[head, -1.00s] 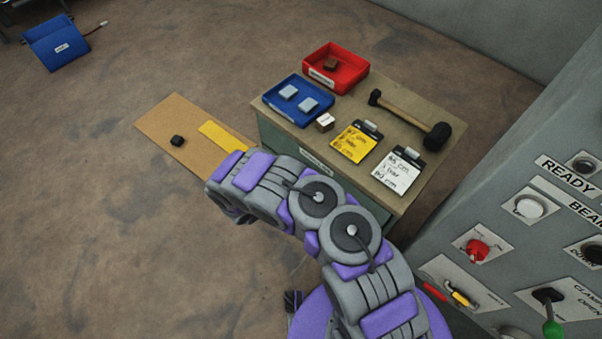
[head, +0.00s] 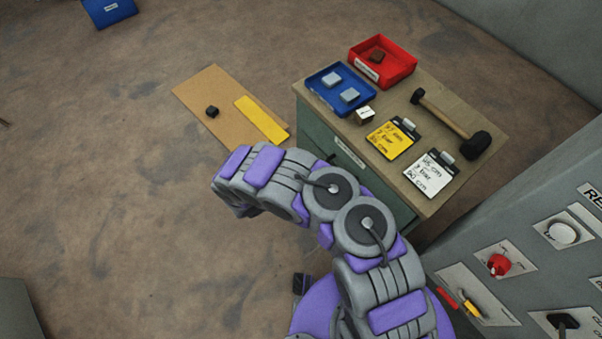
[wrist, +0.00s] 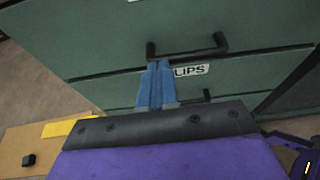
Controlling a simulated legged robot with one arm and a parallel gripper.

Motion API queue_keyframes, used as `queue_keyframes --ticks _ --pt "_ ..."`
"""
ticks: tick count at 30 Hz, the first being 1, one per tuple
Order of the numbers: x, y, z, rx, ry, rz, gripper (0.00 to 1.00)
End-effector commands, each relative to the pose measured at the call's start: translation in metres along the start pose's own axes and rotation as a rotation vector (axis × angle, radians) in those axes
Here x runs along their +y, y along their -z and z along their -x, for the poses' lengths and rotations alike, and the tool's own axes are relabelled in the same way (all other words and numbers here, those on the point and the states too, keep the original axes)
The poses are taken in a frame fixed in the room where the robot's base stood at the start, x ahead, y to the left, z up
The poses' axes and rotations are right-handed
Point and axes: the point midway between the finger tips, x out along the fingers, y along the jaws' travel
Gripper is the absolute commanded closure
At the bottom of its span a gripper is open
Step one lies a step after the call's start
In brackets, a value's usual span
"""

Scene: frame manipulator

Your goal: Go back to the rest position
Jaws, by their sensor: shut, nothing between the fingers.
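My gripper shows in the wrist view (wrist: 155,85) with its two blue fingers together and nothing between them. It points toward the green drawer cabinet (wrist: 100,55), in front of a dark drawer handle (wrist: 188,47) and a label reading "LIPS" in its visible part. I cannot tell the distance between the fingertips and the drawer front. In the head view my grey and purple arm is bent, reaching left in front of the cabinet (head: 345,140). My gripper is hidden there behind my own arm.
On the cabinet top are a blue tray (head: 325,88) with grey blocks, a red tray (head: 398,72) with a brown block, a mallet (head: 450,122) and two clipboards. A control panel (head: 520,262) stands at right. A brown board (head: 190,92) lies on the floor. Open floor is at left.

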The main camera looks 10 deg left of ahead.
Motion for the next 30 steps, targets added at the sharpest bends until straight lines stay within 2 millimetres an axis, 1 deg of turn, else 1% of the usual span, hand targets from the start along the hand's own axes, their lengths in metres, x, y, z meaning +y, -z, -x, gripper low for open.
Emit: queue_keyframes --ticks 1,3,6,9,15,20,22,23,26,29,30 --pt "0.001 -0.002 0.012 0.001 -0.005 0.0 1.0" --pt "-0.001 -0.003 0.023 0.003 -0.003 -0.003 1.0" --pt "-0.002 -0.003 0.036 0.005 -0.003 -0.005 1.0" --pt "-0.003 -0.003 0.045 0.005 -0.003 -0.005 1.0" --pt "0.0 -0.001 0.053 0.001 -0.001 -0.002 1.0" --pt "0.001 0.0 0.054 -0.001 0.0 -0.002 1.0" --pt "0.001 -0.005 0.051 -0.004 0.009 -0.01 1.0" --pt "0.0 -0.01 0.049 -0.008 0.017 -0.017 1.0" --pt "-0.004 -0.039 0.035 -0.027 0.065 -0.066 1.0" --pt "-0.015 -0.082 0.017 -0.053 0.144 -0.147 1.0" --pt "-0.02 -0.101 0.01 -0.063 0.181 -0.185 1.0"
